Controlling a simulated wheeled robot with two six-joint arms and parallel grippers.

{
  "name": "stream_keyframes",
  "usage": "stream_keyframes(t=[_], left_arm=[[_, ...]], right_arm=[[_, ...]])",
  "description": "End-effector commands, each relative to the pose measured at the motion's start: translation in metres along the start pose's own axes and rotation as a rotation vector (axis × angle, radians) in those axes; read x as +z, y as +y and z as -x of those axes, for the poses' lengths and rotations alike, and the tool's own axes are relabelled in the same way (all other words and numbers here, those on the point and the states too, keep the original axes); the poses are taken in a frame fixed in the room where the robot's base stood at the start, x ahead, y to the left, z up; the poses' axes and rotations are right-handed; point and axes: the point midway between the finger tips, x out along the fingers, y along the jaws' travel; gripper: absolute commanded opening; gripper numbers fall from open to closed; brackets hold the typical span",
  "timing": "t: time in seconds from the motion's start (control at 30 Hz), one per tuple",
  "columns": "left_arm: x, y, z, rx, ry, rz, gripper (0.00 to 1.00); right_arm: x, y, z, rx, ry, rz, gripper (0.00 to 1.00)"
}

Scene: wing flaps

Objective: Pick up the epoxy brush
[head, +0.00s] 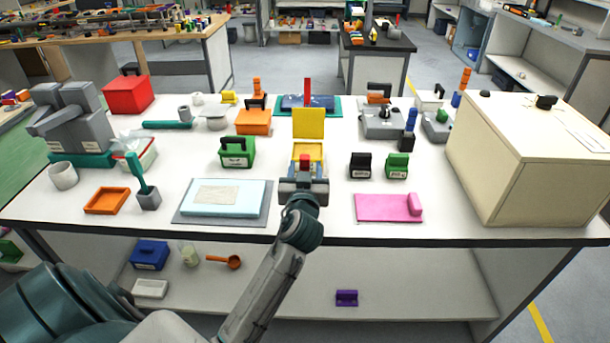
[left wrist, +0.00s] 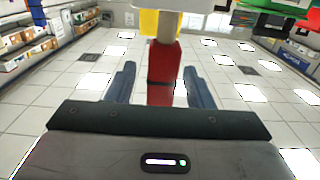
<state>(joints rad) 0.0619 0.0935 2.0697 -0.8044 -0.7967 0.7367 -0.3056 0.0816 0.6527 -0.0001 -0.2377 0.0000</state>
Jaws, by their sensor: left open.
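My left gripper (head: 304,170) is at the front of the open yellow box (head: 308,123), with its fingers spread. A red upright piece (head: 304,160) with a pale neck is between the fingers; it also shows in the left wrist view (left wrist: 164,62), with gaps on both sides, so the open jaws (left wrist: 160,72) do not grip it. It may be the epoxy brush, but I cannot tell for sure. A teal-handled, brush-like tool (head: 137,170) leans in a grey cup (head: 149,199) at the left. My right gripper is not in view.
A pale blue slab (head: 230,197) lies left of my gripper, and a pink plate (head: 380,207) right. Small green (head: 397,166) and black (head: 360,166) holders stand nearby. A large cream cabinet (head: 490,170) fills the right end. The table's front strip is mostly clear.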

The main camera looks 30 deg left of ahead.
Motion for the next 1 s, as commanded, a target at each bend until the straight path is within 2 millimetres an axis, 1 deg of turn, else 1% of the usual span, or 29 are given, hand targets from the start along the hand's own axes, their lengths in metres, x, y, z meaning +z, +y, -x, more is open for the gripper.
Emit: stream_keyframes(t=[0.03, 0.1, 0.33, 0.47, 0.5, 0.57, 0.6, 0.87, 0.97, 1.0], left_arm=[[-0.002, 0.000, -0.005, 0.000, 0.001, -0.003, 0.47], [-0.001, 0.000, -0.009, 0.000, 0.000, -0.001, 0.47], [0.001, 0.000, -0.010, 0.000, -0.001, 0.001, 0.47], [0.001, 0.000, -0.010, 0.000, -0.001, 0.000, 0.22], [0.001, 0.000, -0.010, 0.000, -0.001, 0.000, 0.14], [0.001, 0.000, -0.010, 0.000, -0.001, 0.000, 0.02], [0.001, 0.000, -0.010, 0.000, -0.001, 0.000, 0.00], [-0.002, 0.000, -0.010, 0.000, 0.000, 0.000, 0.00], [-0.012, 0.000, -0.010, -0.001, 0.003, 0.002, 0.00], [-0.019, 0.000, -0.010, 0.000, 0.004, 0.003, 0.00]], right_arm=[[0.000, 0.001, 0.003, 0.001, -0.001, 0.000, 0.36], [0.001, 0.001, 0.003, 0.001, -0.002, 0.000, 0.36], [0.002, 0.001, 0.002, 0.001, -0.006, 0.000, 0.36], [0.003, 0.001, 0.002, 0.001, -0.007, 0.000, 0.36], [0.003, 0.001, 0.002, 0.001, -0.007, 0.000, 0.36], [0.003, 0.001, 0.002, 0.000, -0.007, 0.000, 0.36], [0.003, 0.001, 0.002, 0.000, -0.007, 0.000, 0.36], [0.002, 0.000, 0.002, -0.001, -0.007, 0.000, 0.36], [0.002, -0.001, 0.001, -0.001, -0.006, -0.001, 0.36], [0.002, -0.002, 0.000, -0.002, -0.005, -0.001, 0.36]])
